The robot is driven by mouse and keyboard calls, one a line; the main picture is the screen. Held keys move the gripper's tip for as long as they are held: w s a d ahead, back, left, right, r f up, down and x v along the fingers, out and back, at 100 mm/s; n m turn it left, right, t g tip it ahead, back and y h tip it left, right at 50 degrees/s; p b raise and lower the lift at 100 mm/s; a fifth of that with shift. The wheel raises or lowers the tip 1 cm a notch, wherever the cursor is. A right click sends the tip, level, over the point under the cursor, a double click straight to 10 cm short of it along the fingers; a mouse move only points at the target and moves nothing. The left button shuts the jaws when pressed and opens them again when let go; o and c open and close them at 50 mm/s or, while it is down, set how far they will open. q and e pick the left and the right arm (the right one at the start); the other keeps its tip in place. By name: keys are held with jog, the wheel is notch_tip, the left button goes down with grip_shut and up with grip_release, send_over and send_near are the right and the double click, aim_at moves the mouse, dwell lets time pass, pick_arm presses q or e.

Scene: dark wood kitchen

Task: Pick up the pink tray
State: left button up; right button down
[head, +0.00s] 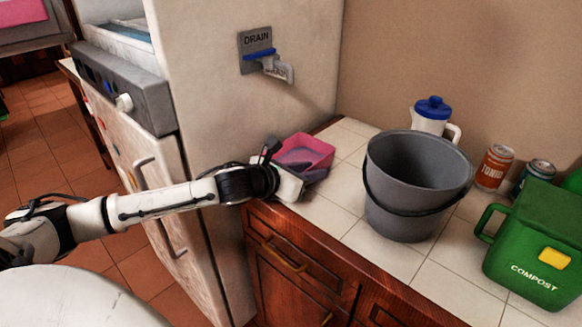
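The pink tray (318,148) is at the left end of the tiled counter, close to the side of the white appliance. It appears tilted, and a greyish-purple area shows in its front part. My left arm reaches in from the left. My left gripper (290,178) is at the front left of the tray, overlapping it in the picture. The fingers are small and partly hidden by the wrist, so I cannot tell whether they touch or grip it. My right gripper is not in view.
A grey bucket (405,205) stands right of the tray, with a white jug with blue lid (433,117) behind it. A tonic can (494,168), another can (537,173) and a green compost bin (535,245) are farther right. A drain tap (270,64) juts from the appliance (225,100).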

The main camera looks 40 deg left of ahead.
pick_arm(q)
grip_shut()
jog(key=shift+s+f, duration=0.1)
jog(key=shift+f, duration=0.05)
dwell(1.0)
